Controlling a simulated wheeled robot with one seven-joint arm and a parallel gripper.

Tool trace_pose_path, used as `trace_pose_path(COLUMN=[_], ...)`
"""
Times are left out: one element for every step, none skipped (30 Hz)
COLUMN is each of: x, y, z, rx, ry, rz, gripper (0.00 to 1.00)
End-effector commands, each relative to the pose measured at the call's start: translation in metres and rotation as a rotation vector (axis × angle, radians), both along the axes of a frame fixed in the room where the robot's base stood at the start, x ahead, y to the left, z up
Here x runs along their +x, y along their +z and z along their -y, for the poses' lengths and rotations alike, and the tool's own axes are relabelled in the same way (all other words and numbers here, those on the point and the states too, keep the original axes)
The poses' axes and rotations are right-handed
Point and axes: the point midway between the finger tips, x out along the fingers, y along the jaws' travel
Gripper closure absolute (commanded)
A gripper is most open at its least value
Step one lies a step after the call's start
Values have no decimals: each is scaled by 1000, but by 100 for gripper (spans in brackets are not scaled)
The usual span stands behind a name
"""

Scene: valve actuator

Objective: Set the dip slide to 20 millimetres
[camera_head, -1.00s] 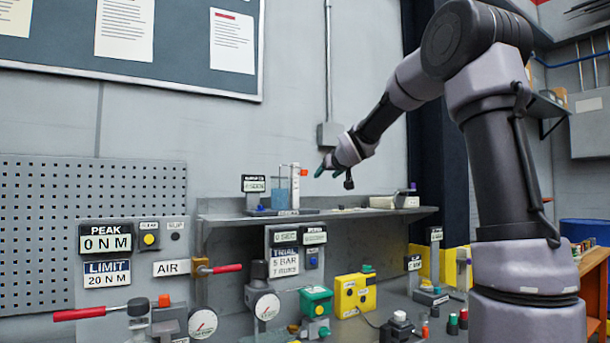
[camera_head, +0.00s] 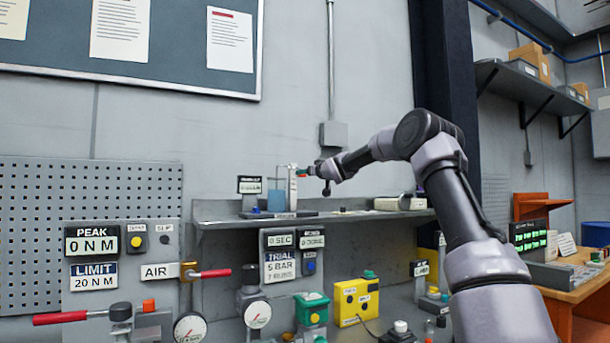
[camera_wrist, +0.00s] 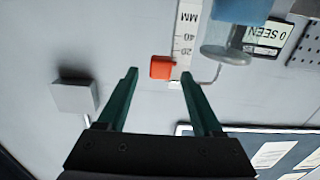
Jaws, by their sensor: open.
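The dip slide is an orange block (camera_wrist: 161,67) on a white upright millimetre scale (camera_wrist: 186,30), shown upside down in the wrist view. The block sits beside the scale's low end, on the far side of the 20 mark from the 40 mark. A thin bent wire runs from near the scale towards a grey disc (camera_wrist: 226,55). My gripper (camera_wrist: 159,74) is open, its green fingers on either side of the block in the picture; I see no contact. In the head view my gripper (camera_head: 304,172) is at the scale (camera_head: 292,187), beside a blue liquid container (camera_head: 278,196).
A display (camera_head: 251,185) stands left of the container on the wall shelf (camera_head: 350,216); in the wrist view the display (camera_wrist: 266,37) reads 0 SEEN. A grey wall box (camera_head: 334,135) with a conduit is above. Gauges, levers and coloured boxes fill the bench below.

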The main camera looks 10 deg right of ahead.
Motion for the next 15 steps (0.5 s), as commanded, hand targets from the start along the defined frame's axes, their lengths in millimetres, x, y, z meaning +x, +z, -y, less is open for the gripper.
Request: trace_pose_path(x=[6,9,12,14,16,18,19,19,20,20,20,20,20,20,20], y=[0,0,0,0,0,0,0,0,0,0,0,0,0,0,0], z=[-3,-3,-4,-4,-5,-5,-6,-6,-6,-6,-6,-6,-6,-6,-6], rx=[2,2,0,1,1,1,0,0,0,0,0,0,0,0,0], ry=[2,1,1,0,0,0,0,0,-1,-1,-1,-1,-1,-1,-1], rz=[0,-1,1,1,0,0,0,0,0,0,0,0,0,0,0], gripper=[32,32,32,32,32,32,32,32,32,32,32,32,32,32,32])
